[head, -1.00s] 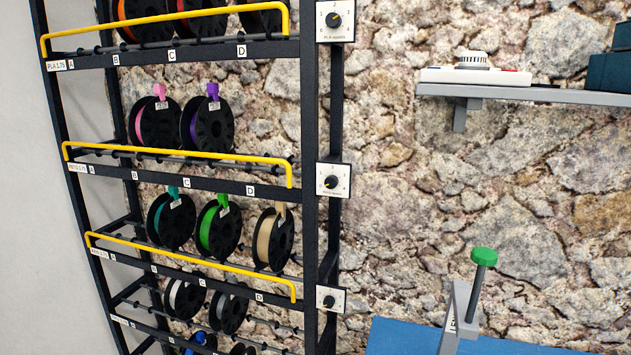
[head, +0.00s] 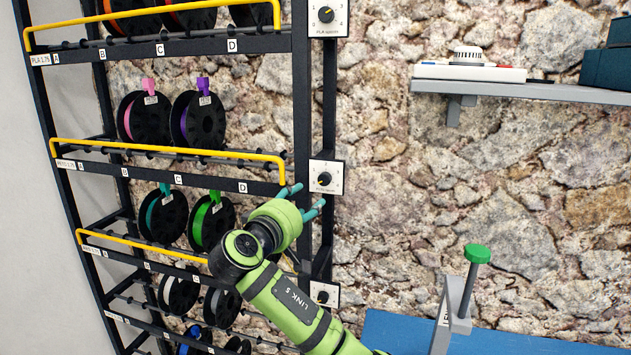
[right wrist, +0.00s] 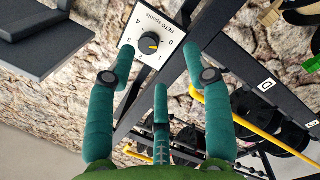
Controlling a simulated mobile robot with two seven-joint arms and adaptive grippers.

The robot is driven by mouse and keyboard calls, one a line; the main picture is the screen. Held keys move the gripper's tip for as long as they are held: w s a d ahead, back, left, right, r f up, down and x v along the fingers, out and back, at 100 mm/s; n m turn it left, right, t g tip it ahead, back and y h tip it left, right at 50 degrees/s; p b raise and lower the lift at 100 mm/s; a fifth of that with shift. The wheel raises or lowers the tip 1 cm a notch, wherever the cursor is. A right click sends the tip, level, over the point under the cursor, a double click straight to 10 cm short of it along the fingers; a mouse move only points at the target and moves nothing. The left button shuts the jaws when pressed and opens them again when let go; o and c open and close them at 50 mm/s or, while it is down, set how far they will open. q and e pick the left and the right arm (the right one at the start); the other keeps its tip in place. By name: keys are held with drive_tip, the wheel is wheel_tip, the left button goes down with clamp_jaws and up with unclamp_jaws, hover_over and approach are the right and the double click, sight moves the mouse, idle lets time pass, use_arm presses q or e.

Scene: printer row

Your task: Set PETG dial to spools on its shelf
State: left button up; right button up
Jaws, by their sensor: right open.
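The PETG dial (head: 326,177) is a black knob on a white numbered plate on the rack's right post, beside the second shelf. In the right wrist view the PETG dial (right wrist: 149,43) has its yellow mark at the low-number end; I cannot tell the exact number. The PETG shelf (head: 205,180) carries a pink spool (head: 145,120) and a purple spool (head: 198,122); its D place looks empty. My right gripper (head: 303,200) is open, just below and left of the dial, its teal fingers apart from the knob. My left gripper is out of view.
Similar dials sit above (head: 326,15) and below (head: 323,293) on the same post. A yellow rail (head: 170,147) runs along the shelf front. A grey wall shelf (head: 540,90) is at the right.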

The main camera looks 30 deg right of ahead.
sight(323, 180)
drive_tip(key=shift+h, duration=0.3)
drive_tip(key=w+d+p, duration=0.1)
drive_tip(key=d+r+p, duration=0.1)
drive_tip(key=d, duration=0.1)
drive_tip(key=w+d+r+p, duration=0.1)
drive_tip(key=d+p, duration=0.1)
drive_tip(key=shift+w+d+r, duration=0.1)
drive_tip(key=shift+w+r, duration=0.1)
drive_tip(key=shift+w, duration=0.15)
drive_tip(key=shift+w+d+f, duration=0.2)
drive_tip(key=shift+w+d, duration=0.15)
drive_tip(key=shift+d, duration=0.25)
clamp_jaws()
